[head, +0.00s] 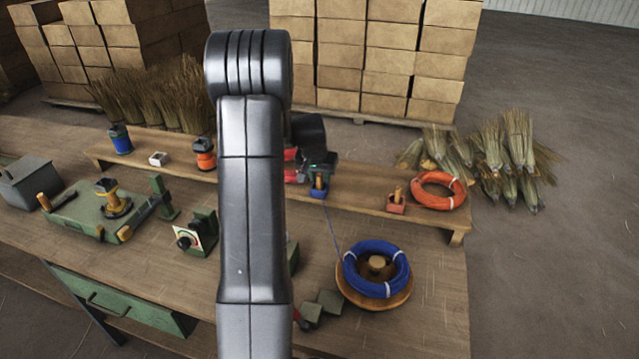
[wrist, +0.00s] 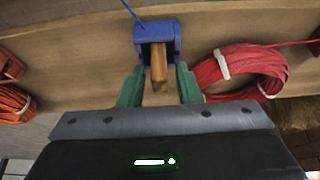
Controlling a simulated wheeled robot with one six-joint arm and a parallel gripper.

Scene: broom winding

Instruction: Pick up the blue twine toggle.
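The blue twine toggle is a small wooden peg (wrist: 158,66) in a blue block (wrist: 155,32), seen at the top middle of the wrist view. In the head view the toggle (head: 320,180) and its blue block (head: 318,193) stand on the raised shelf, right of my arm. A blue twine runs from the block toward the blue coil (head: 350,250) on a round wooden stand. My gripper (wrist: 158,80) is open, with one green finger on each side of the peg. I cannot tell whether the fingers touch it.
A red coil (wrist: 240,72) lies right of the toggle in the wrist view. Blue (head: 121,140) and orange (head: 204,155) spools stand left. Green blocks (head: 330,302) lie on the bench.

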